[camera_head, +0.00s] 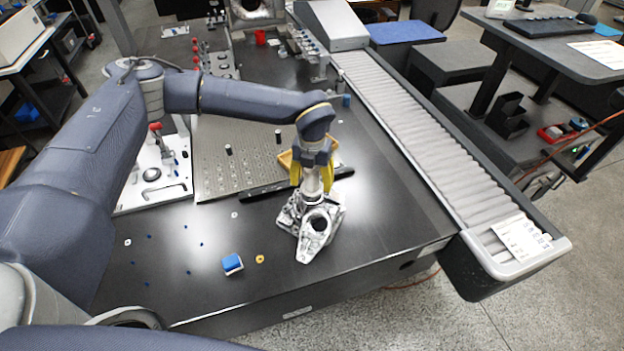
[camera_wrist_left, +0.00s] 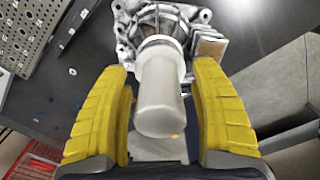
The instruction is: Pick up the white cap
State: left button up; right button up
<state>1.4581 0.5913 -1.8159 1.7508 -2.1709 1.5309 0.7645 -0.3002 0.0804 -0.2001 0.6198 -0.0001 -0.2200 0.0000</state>
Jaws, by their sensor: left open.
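The white cap (camera_wrist_left: 158,98) is a pale cylinder with a wider collar at its far end. In the left wrist view it stands between the two yellow fingers, with a visible gap on each side. The collar meets a grey metal casting (camera_wrist_left: 128,28). In the head view the casting (camera_head: 316,236) lies on the dark table, and the cap (camera_head: 312,197) shows partly below the fingers. My left gripper (camera_head: 312,178) is open around the cap, pointing down from above the casting. My right gripper is not in view.
A perforated plate (camera_head: 235,165) lies behind, with a black bar (camera_head: 265,190) in front of it. A blue and white block (camera_head: 232,264) and a small yellow ring (camera_head: 260,259) lie left of the casting. A roller conveyor (camera_head: 430,130) runs along the right. The table's front left is mostly clear.

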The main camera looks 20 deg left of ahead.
pick_arm(q)
jog(key=shift+f, duration=0.1)
jog(key=c, duration=1.2)
jog(key=shift+r, duration=0.2)
